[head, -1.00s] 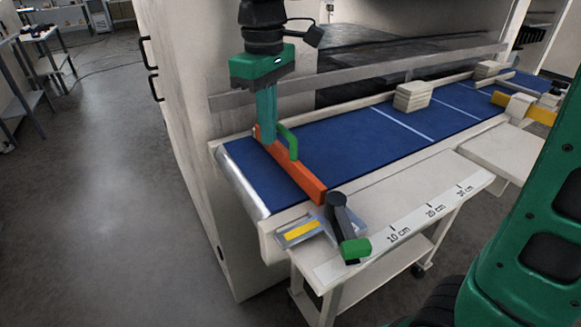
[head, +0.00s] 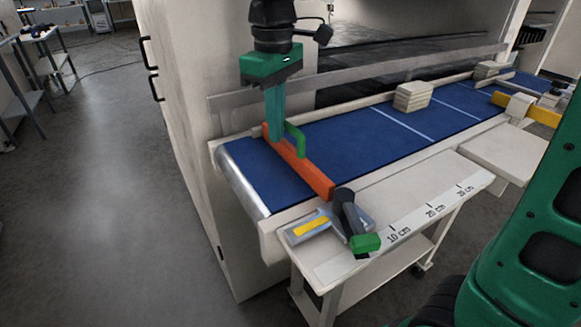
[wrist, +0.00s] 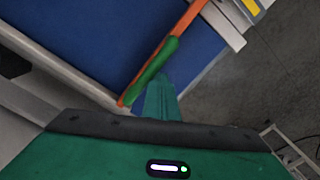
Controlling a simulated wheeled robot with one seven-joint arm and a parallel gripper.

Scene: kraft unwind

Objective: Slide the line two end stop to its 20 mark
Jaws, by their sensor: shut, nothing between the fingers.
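The line two end stop is an orange bar (head: 308,172) lying across the blue belt (head: 350,145), with a green handle (head: 295,140) and a dark clamp lever with a green tip (head: 365,243) at its near end. My gripper (head: 275,135) is shut and empty, pointing down at the bar's left side, close to the green handle. In the wrist view the fingers (wrist: 160,85) are beside the handle (wrist: 155,65); I cannot tell whether they touch.
A stack of cream pieces (head: 412,96) stands farther right on the belt. A yellow bar (head: 540,112) crosses the belt beyond it. A metal rail (head: 350,72) runs along the back. The belt just right of the orange bar is clear.

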